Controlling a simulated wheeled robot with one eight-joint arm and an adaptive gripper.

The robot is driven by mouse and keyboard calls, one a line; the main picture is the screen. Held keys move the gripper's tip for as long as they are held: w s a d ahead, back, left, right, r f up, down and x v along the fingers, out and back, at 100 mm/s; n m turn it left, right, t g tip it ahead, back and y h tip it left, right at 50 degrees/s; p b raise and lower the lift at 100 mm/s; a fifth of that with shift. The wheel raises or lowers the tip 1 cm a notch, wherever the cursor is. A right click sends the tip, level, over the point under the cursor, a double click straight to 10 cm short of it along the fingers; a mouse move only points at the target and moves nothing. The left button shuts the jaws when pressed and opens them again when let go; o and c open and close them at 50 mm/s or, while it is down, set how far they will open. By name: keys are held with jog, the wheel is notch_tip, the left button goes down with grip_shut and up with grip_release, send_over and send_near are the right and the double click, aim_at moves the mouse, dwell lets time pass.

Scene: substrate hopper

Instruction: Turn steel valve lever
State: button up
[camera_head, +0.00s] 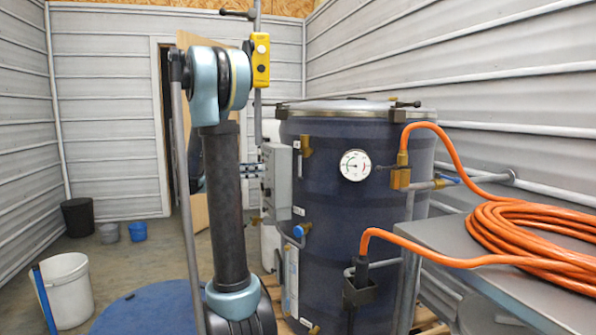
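A large dark blue drum (335,225) with a metal lid stands in the middle right. I cannot tell for sure which part is the steel valve lever. A brass fitting (401,178) on the drum's right side joins a grey pipe with a blue handle (447,179). A blue-handled valve (302,230) sits low on the drum's left side. A dark T-shaped handle (237,13) tops a vertical pipe at the upper middle. My arm rises in front, left of the drum, and covers part of the scene behind it. My gripper does not show.
An orange hose (540,232) lies coiled on a grey metal table (505,293) at right, its ends reaching the drum. A yellow control box (261,60) hangs beside my arm.

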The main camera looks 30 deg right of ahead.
aim_at(300, 175)
jog(key=x, duration=1.7)
jog(key=shift+s, duration=0.1)
grip_shut()
